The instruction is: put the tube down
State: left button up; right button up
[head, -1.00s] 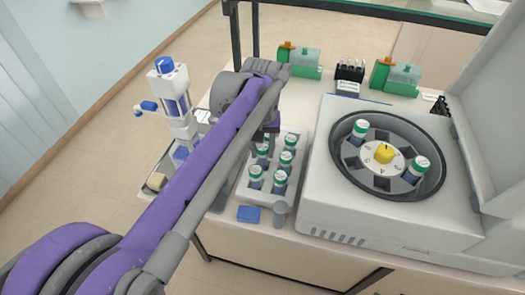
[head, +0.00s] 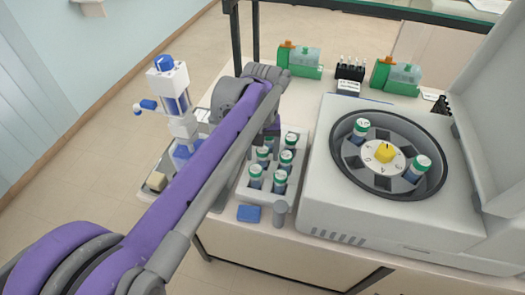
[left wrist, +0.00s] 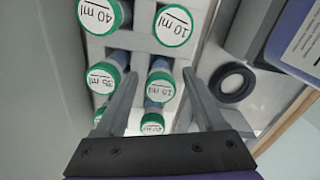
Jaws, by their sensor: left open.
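Several green-capped tubes stand upright in a pale rack (head: 249,192), left of the centrifuge. My left gripper (head: 271,132) is over the rack's far part, its fingers largely hidden by my arm. In the left wrist view, the open fingers of my left gripper (left wrist: 158,88) point down among the tubes. A tube marked 15 ml (left wrist: 160,87) and a nearer tube with a partly readable label (left wrist: 152,122) show between the fingers. A tube marked 35 ml (left wrist: 102,78) is beside the left finger. Which tube was held cannot be told. My right gripper is out of view.
The open centrifuge (head: 320,215) holds two tubes in its rotor. A blue block (head: 248,213) and a grey cylinder (head: 280,214) are at the table's front edge. Green devices (head: 300,60) and a black holder (head: 350,69) stand at the back.

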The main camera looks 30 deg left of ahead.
pick_arm(q)
notch_tip(320, 180, up, 13)
jog(key=p, duration=0.1)
jog(key=shift+p, duration=0.4)
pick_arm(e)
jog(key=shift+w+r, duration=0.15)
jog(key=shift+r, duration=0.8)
pick_arm(q)
jog(key=shift+f, duration=0.1)
